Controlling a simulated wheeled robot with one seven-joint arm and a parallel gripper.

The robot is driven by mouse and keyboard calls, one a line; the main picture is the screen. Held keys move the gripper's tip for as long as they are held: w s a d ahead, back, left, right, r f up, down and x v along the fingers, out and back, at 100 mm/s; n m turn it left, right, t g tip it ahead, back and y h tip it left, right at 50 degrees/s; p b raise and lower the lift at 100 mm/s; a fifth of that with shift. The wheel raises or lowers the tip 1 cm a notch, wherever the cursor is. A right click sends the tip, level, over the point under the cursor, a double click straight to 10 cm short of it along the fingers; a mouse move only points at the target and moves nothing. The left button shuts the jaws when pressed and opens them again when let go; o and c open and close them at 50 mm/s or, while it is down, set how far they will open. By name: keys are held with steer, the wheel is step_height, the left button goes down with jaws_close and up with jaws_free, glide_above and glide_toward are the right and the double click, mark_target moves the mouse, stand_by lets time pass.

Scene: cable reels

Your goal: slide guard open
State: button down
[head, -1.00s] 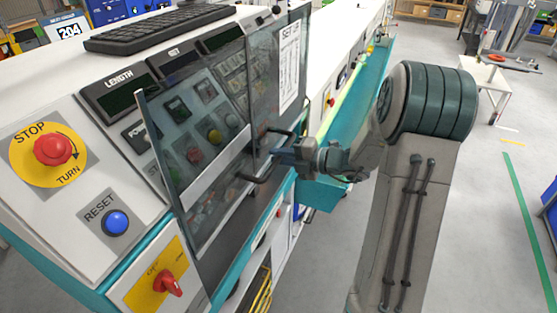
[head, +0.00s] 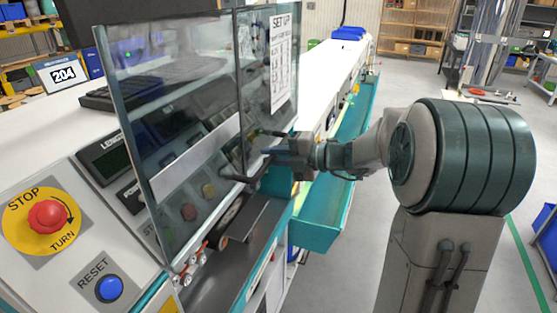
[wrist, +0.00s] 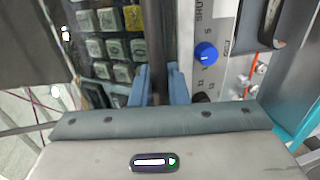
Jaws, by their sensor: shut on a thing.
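The guard (head: 180,100) is a clear, dark-edged panel on the front of the cable machine. In the head view it stands raised above the control panel, with a gap under part of its lower edge. A dark bar handle (head: 236,179) sticks out from its front. My gripper (head: 274,153) is shut on this handle; its fingertips are small and partly hidden in the head view. In the wrist view the blue fingers (wrist: 159,88) close on either side of the dark handle bar (wrist: 155,40). A white SET UP sheet (head: 283,55) is on the guard's right part.
Left of the guard are a red STOP knob (head: 47,215) and a blue RESET button (head: 109,288). A teal trough (head: 325,205) runs along the machine just beyond my gripper. The grey floor (head: 345,265) between machine and arm is clear.

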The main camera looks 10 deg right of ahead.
steer(key=c, duration=1.5)
jaws_free()
steer(key=shift+d, duration=0.1)
steer(key=shift+s+d, duration=0.2)
steer(key=shift+d, duration=0.05)
steer(key=b+v, duration=0.2)
steer(key=v, duration=1.1)
steer(key=shift+s+r+b, duration=0.1)
steer(key=shift+r+b, duration=0.1)
steer(key=shift+b, duration=0.15)
